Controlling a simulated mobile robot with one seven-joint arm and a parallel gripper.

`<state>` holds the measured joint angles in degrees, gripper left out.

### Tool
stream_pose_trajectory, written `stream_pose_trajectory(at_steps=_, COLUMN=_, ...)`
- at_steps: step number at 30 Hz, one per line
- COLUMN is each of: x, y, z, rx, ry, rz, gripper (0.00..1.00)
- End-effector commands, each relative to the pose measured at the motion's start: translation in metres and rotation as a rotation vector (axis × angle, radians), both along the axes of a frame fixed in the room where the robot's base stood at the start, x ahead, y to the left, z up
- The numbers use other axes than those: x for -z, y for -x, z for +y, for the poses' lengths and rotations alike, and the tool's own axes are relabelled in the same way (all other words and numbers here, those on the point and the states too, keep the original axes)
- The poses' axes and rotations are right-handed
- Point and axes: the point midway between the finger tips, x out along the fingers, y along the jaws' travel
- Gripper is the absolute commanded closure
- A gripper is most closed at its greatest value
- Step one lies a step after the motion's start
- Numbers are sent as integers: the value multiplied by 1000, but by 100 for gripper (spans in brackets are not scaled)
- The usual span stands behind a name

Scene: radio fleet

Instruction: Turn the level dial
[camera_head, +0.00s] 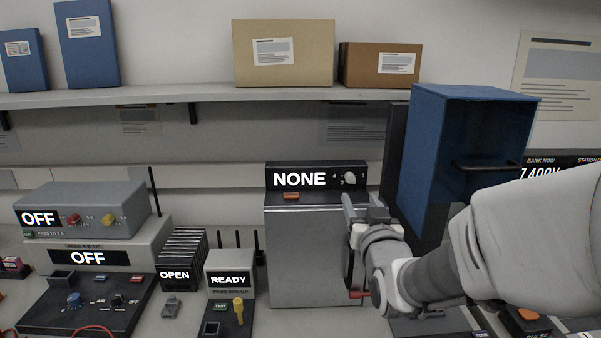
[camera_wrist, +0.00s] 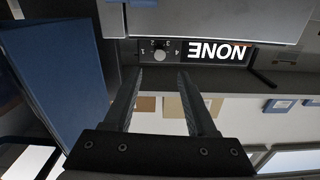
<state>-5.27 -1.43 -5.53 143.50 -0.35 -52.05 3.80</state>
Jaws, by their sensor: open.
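A pale round dial (camera_head: 349,177) with small marks around it sits on the dark panel (camera_head: 315,166) that reads NONE, to the right of the word. In the wrist view the dial (camera_wrist: 159,55) appears upside down, just beyond and between the fingertips. My gripper (camera_head: 352,208) is in front of the grey cabinet's right side, just below the dial. Its two fingers are apart with nothing between them in the wrist view (camera_wrist: 160,85). The gripper looks apart from the dial. The dial's exact setting is too small to read.
A blue open box-like cabinet (camera_head: 425,140) stands close right of the panel, near my arm. The grey cabinet (camera_head: 305,255) is below the panel. Devices reading OFF (camera_head: 80,212), OPEN and READY (camera_head: 229,283) stand left. A shelf (camera_head: 200,95) with boxes runs above.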

Motion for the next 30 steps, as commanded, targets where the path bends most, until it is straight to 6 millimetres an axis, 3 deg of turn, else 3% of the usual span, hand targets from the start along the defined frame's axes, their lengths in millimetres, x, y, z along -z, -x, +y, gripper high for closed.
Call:
stream_pose_trajectory(at_steps=9, x=0, y=-56, z=0, rx=0, ry=1, rz=0, gripper=43)
stream_pose_trajectory(at_steps=15, x=0, y=-81, z=0, rx=0, ry=0, rz=0, gripper=43)
stream_pose_trajectory(at_steps=28, x=0, y=-91, z=0, rx=0, ry=0, rz=0, gripper=43)
stream_pose_trajectory(at_steps=30, x=0, y=-91, z=0, rx=0, ry=0, rz=0, gripper=52)
